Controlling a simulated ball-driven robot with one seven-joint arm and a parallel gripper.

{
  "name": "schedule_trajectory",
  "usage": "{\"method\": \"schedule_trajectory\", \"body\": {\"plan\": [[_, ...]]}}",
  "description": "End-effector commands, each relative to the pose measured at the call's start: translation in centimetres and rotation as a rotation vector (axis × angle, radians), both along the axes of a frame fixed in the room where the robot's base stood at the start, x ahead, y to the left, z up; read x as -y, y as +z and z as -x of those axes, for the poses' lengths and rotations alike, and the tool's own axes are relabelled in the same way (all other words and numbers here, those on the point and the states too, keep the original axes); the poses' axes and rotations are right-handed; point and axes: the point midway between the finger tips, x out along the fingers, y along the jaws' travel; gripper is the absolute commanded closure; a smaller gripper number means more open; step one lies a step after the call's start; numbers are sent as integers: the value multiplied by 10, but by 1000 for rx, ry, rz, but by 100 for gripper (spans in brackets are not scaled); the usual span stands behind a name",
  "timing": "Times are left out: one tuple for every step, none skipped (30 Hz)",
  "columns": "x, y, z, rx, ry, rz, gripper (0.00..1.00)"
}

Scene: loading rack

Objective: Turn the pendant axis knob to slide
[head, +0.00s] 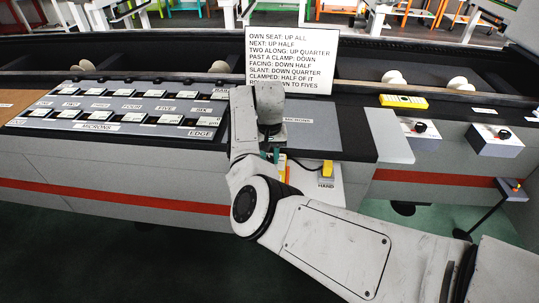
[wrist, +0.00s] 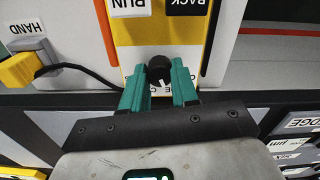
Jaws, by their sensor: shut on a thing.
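The pendant (wrist: 190,55) is a yellow-edged panel with labels reading RUN and BACK, upside down in the wrist view. Its round black knob (wrist: 158,68) is between my gripper's teal fingers, with a small pale mark on its near side. My gripper (wrist: 160,78) is shut on this knob. Lettering beside the knob is mostly hidden by the fingers, so I cannot read which setting it points to. In the head view my gripper (head: 271,155) reaches down at the bench's front edge, and my wrist hides most of the pendant (head: 284,170).
A yellow part labelled HAND (wrist: 18,72) sits beside the pendant, with a black cable running from it. A label panel (head: 120,108) lies left of my arm. An instruction card (head: 290,60) stands behind.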

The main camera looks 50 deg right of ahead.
Motion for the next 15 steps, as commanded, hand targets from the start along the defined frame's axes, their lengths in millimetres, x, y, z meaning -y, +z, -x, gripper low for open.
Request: {"method": "schedule_trajectory", "body": {"plan": [[0,0,0,0,-5,0,100],[0,0,0,1,-8,1,100],[0,0,0,1,-9,1,100],[0,0,0,1,-10,1,100],[0,0,0,1,-11,1,100],[0,0,0,1,-11,1,100],[0,0,0,1,-11,1,100],[0,0,0,1,-11,1,100],[0,0,0,1,-11,1,100],[0,0,0,1,-11,1,100],[0,0,0,1,-11,1,100],[0,0,0,1,-11,1,100],[0,1,0,1,-11,1,100],[0,0,0,1,-11,1,69],[0,1,0,1,-10,1,65]]}}
